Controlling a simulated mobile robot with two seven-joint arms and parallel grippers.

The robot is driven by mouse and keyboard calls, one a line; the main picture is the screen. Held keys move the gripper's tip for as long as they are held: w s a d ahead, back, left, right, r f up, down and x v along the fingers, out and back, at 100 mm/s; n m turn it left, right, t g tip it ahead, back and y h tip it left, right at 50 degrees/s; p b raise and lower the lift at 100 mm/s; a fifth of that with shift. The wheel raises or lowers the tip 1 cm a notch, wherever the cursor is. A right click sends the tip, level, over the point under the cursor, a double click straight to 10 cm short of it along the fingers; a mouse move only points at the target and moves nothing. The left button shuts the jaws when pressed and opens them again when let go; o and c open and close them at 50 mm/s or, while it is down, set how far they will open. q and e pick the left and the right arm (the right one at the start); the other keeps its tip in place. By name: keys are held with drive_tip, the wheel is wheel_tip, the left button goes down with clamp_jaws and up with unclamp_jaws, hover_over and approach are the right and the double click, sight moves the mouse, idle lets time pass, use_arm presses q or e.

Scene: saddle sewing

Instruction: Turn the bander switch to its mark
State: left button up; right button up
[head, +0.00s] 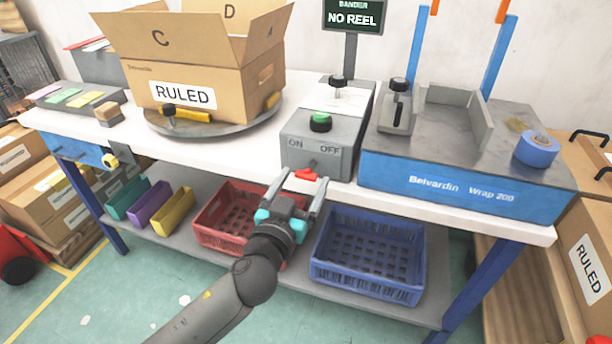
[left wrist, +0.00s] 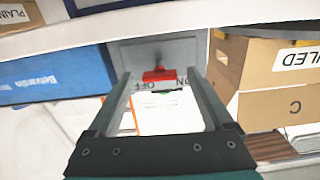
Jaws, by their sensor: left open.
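The bander switch is a small red handle (head: 306,174) low on the front of a grey box (head: 331,155) marked ON at left and OFF at right. It also shows in the left wrist view (left wrist: 160,75), upside down, with its bar lying roughly level. My left gripper (head: 309,184) is open in front of the box, with its fingers reaching up towards the red handle. In the left wrist view the handle lies between the two fingertips (left wrist: 157,78), with gaps on both sides. I cannot tell how deep the fingers reach. My right gripper is out of view.
A green-topped knob (head: 320,121) is on top of the grey box. A sign (head: 352,17) reads BANDER NO REEL. The blue wrapping machine (head: 458,188) stands close at right, an open carton (head: 200,75) at left. Red (head: 215,240) and blue (head: 368,270) crates sit below.

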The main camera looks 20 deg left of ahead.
sight(309, 170)
use_arm(q)
drive_tip(key=shift+w, duration=1.1)
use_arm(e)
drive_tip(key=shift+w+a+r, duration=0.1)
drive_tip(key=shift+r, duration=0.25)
use_arm(q)
clamp_jaws()
